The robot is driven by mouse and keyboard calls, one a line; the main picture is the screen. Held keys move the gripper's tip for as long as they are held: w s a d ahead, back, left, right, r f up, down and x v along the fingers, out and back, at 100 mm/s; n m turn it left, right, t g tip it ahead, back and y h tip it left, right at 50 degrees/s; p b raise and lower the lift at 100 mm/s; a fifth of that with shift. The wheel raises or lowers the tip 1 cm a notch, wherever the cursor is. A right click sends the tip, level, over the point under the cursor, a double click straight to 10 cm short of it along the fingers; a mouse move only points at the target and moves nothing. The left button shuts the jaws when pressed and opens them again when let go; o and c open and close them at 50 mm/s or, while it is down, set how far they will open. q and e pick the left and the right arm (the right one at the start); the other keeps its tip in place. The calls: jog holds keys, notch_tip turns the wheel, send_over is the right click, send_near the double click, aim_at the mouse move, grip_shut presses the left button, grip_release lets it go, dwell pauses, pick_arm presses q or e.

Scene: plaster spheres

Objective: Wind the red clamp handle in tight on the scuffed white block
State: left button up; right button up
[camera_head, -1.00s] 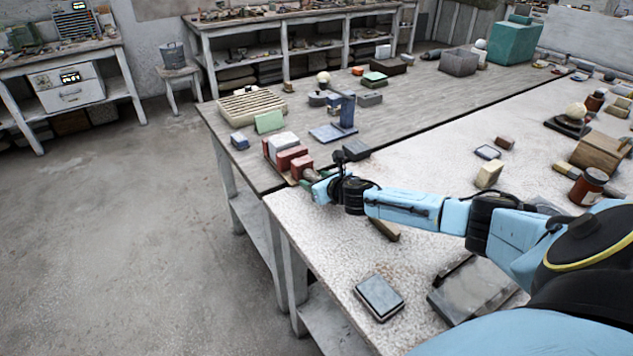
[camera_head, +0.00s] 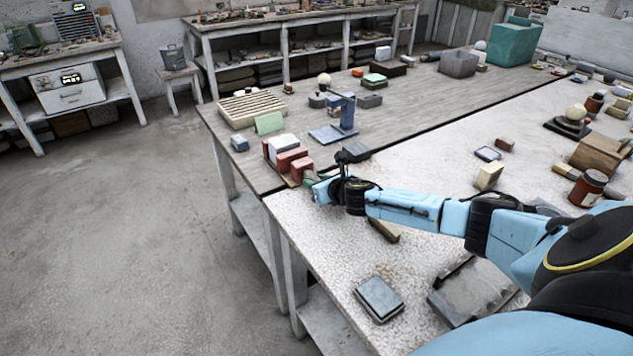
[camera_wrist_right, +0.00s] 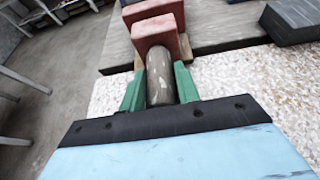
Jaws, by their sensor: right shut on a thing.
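The clamp (camera_head: 270,157), with red jaws, stands at the near left corner of the wooden bench top. The white block (camera_head: 284,143) sits between its red parts; its contact with the front jaw is too small to tell. The front red jaw (camera_head: 302,168) also fills the top of the right wrist view (camera_wrist_right: 155,34). A grey-brown round handle (camera_wrist_right: 160,70) comes out of that jaw towards me. My right gripper (camera_head: 312,186) is shut on this handle, with one green finger on each side in the right wrist view (camera_wrist_right: 160,85). My left gripper is not in view.
A dark block (camera_head: 352,153) lies just right of the clamp. A blue stand (camera_head: 342,120) is further back.

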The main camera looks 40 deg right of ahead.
jog(key=shift+d+m+y, duration=0.15)
jog(key=shift+m+y, duration=0.45)
jog(key=shift+m, duration=0.3)
jog(key=shift+m+t+y+b, duration=0.3)
jog(key=shift+m+y+b, duration=0.5)
jog(key=shift+m, duration=0.4)
jog(key=shift+d, duration=0.1)
jog(key=o, duration=1)
jog(key=shift+s, duration=0.1)
jog(key=p+v, duration=0.1)
jog(key=v, duration=1.2)
jog(key=shift+s, duration=0.15)
